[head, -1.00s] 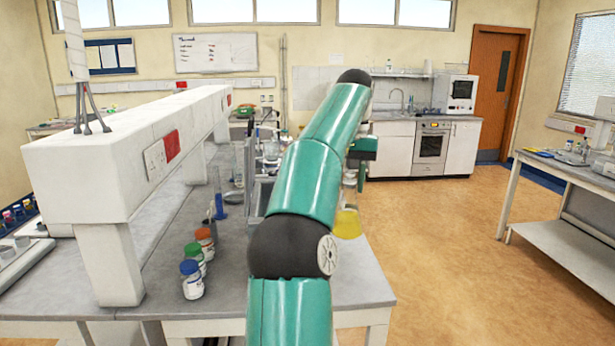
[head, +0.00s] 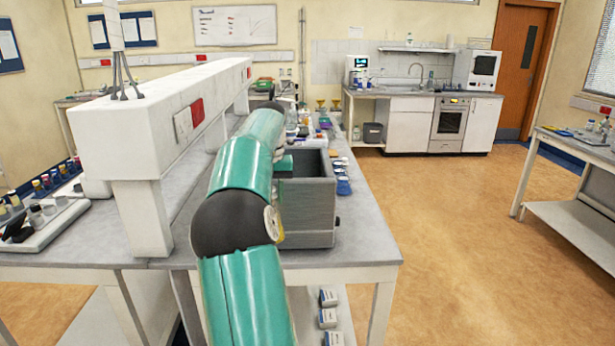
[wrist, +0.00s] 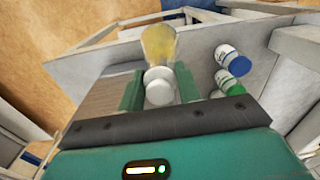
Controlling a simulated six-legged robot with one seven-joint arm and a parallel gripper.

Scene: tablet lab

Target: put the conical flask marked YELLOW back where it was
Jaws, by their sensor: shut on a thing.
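In the wrist view, my gripper (wrist: 158,88) is shut on a flask with yellow contents (wrist: 158,44). Its white top (wrist: 159,86) is between the two green fingers, and its yellow body extends beyond them. I cannot read any marking on it. In the head view, only a yellow sliver of the flask (head: 280,228) shows beside my arm's dark joint; my arm hides the rest. The grey bench top (head: 340,248) is below and around my arm. I cannot tell the gap between flask and bench.
A grey open box (head: 309,212) stands on the bench just right of my arm. A white raised shelf (head: 165,125) runs along the left. Bottles with blue (wrist: 239,65) and green caps show in the wrist view. Small containers (head: 328,298) sit below the bench top. Floor on the right is clear.

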